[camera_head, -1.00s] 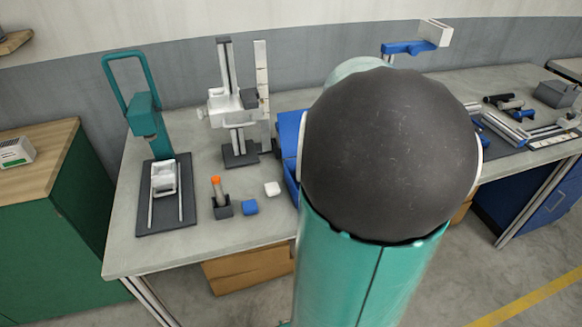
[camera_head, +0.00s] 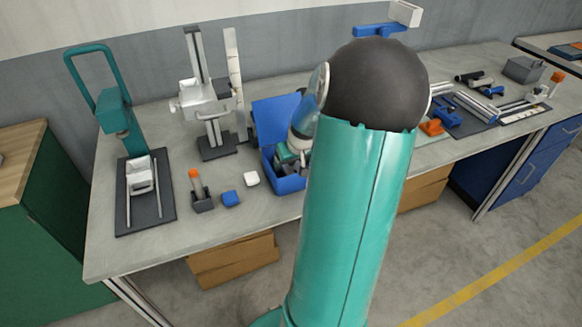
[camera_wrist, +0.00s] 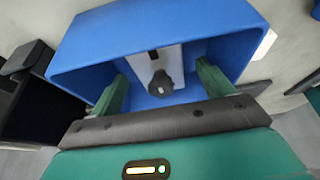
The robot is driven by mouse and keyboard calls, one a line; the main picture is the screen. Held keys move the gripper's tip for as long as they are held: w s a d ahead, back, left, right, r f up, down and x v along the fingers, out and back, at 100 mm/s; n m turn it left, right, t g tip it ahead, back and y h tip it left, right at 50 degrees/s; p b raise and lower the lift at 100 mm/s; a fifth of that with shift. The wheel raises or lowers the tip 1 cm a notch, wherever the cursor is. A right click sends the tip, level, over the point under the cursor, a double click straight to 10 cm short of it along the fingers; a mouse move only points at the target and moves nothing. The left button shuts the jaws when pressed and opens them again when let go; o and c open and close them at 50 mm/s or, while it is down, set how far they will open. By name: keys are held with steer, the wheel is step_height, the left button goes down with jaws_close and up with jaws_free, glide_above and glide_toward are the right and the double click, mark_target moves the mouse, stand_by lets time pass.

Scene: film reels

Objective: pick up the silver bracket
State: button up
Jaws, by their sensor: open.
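A pale silver-grey piece with a dark knob (camera_wrist: 160,83) is inside the blue bin (camera_wrist: 100,45) in the wrist view; it looks like the silver bracket, but only part of it shows. My gripper (camera_wrist: 162,74) is open, its two green fingers reaching into the bin's mouth on either side of this piece. I cannot tell whether they touch it. In the head view the blue bin (camera_head: 291,186) stands on the table, with my gripper at its opening, partly hidden by my arm. The bracket cannot be made out there.
Tools and rails (camera_head: 485,100) lie at right. The front table strip is clear.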

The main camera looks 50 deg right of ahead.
steer(key=shift+x, duration=0.8)
steer(key=c, duration=1.3)
steer(key=shift+o, duration=0.2)
steer(key=shift+r, duration=0.15)
